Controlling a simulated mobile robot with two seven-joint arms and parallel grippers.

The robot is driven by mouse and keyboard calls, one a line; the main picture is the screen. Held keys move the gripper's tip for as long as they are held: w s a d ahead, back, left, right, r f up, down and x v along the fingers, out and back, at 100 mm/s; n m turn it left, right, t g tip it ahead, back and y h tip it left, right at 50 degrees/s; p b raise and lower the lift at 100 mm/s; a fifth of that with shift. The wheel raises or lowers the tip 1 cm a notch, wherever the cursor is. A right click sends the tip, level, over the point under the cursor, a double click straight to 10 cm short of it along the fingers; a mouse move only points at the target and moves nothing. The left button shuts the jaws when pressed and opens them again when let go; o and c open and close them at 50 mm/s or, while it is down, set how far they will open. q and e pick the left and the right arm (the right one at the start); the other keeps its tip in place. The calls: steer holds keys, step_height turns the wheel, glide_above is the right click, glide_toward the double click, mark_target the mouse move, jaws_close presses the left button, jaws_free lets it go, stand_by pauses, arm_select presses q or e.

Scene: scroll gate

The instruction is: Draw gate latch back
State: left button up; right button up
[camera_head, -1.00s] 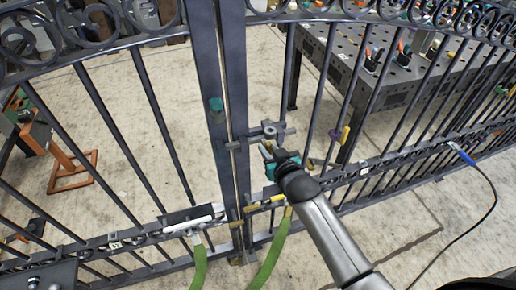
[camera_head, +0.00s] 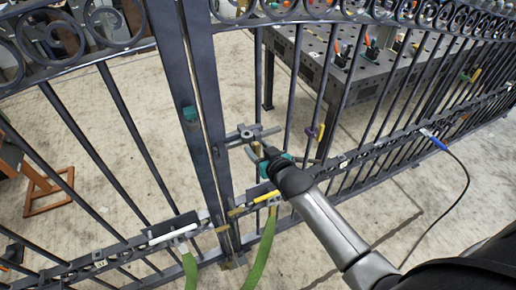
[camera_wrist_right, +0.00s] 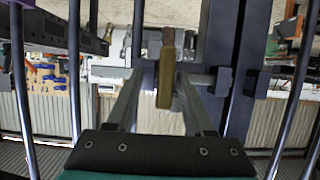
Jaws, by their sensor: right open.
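The dark metal gate (camera_head: 205,120) stands upright, with its two stiles side by side. The grey latch bolt (camera_head: 247,136) lies across the right stile and reaches over the bars to the right. In the right wrist view, the latch's olive-yellow handle (camera_wrist_right: 165,85) hangs between my fingers, with its grey bar (camera_wrist_right: 200,78) behind. My right gripper (camera_head: 258,150) is at the latch from the front right. It also shows in the wrist view (camera_wrist_right: 160,92), where its fingers are open on either side of the handle, with gaps visible. My left gripper is not in view.
Yellow (camera_head: 253,203) and white (camera_head: 173,233) handled fittings sit on the lower rail, with green straps (camera_head: 262,250) hanging below. A blue-ended cable (camera_head: 434,141) hangs at right. A perforated workbench (camera_head: 345,70) stands behind the gate.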

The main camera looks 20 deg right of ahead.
steer(key=shift+s, duration=0.1)
steer(key=p+v, duration=0.2)
steer(key=v, duration=1.3)
steer(key=shift+p, duration=0.3)
steer(key=shift+r, duration=0.1)
steer(key=s+f+g+b, duration=0.2)
steer(key=s+f+g, duration=0.15)
steer(key=f, duration=1.05)
steer(key=s+f+g+b, duration=0.25)
steer(key=s+f, duration=0.25)
steer(key=f, duration=0.8)
steer(key=s+a+f+n+g+b, duration=0.2)
steer(key=s+f+g+b, duration=0.3)
steer(key=s+f, duration=1.5)
steer(key=s+g, duration=0.1)
steer(key=s, duration=0.3)
steer(key=shift+a+f+g, duration=0.3)
steer(key=shift+a+f, duration=0.05)
